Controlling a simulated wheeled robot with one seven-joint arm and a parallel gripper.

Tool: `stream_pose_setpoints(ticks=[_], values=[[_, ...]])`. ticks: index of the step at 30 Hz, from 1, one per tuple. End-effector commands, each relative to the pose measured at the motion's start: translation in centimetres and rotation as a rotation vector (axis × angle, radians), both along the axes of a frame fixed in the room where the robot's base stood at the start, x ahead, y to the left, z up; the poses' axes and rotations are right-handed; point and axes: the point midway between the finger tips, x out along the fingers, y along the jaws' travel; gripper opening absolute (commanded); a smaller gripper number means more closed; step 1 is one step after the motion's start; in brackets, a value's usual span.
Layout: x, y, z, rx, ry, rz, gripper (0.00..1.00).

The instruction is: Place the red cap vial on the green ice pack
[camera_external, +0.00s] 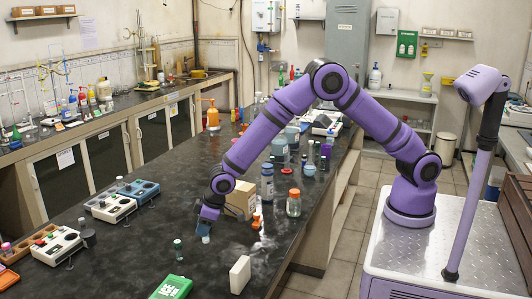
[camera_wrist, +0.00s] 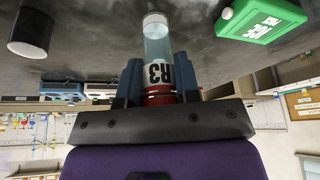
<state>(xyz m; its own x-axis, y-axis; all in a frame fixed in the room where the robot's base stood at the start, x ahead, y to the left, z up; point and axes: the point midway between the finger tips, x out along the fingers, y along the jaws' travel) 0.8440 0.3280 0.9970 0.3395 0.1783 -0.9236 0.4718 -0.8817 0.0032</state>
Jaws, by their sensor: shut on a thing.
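The red cap vial (camera_wrist: 158,45) is a clear tube with a pale blue tint, a white label and a red cap (camera_wrist: 159,96). My gripper (camera_wrist: 160,82) is shut on it at the cap end, and the rest of the tube sticks out past the fingers. In the external view my gripper (camera_external: 208,213) holds the vial (camera_external: 205,234) above the black bench. The green ice pack (camera_external: 171,288), with white print, lies on the bench nearer the camera, below and left of my gripper. It also shows at the upper right of the wrist view (camera_wrist: 262,20).
A small dark vial (camera_external: 178,248) stands between my gripper and the ice pack. A white block (camera_external: 240,274) stands right of the pack. Stirrer devices (camera_external: 110,208) are to the left. A cardboard box (camera_external: 241,199) and several bottles stand behind my gripper.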

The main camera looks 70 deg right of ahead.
Motion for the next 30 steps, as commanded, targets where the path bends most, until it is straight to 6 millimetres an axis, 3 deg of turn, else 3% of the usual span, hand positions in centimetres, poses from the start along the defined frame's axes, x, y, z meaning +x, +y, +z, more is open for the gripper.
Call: stream_pose_setpoints(ticks=[1, 6, 12, 17, 20, 30], values=[[0.5, 2.5, 0.6, 0.003, -0.004, 0.02, 0.08], [1.4, 9.2, 2.8, 0.003, -0.004, 0.069, 0.08], [1.3, 14.6, 4.9, 0.002, -0.002, 0.11, 0.08], [1.1, 16.3, 5.5, 0.002, -0.001, 0.122, 0.08], [1.0, 16.6, 5.0, 0.0, 0.001, 0.125, 0.08], [1.0, 16.6, -0.2, 0.0, 0.002, 0.124, 0.08]])
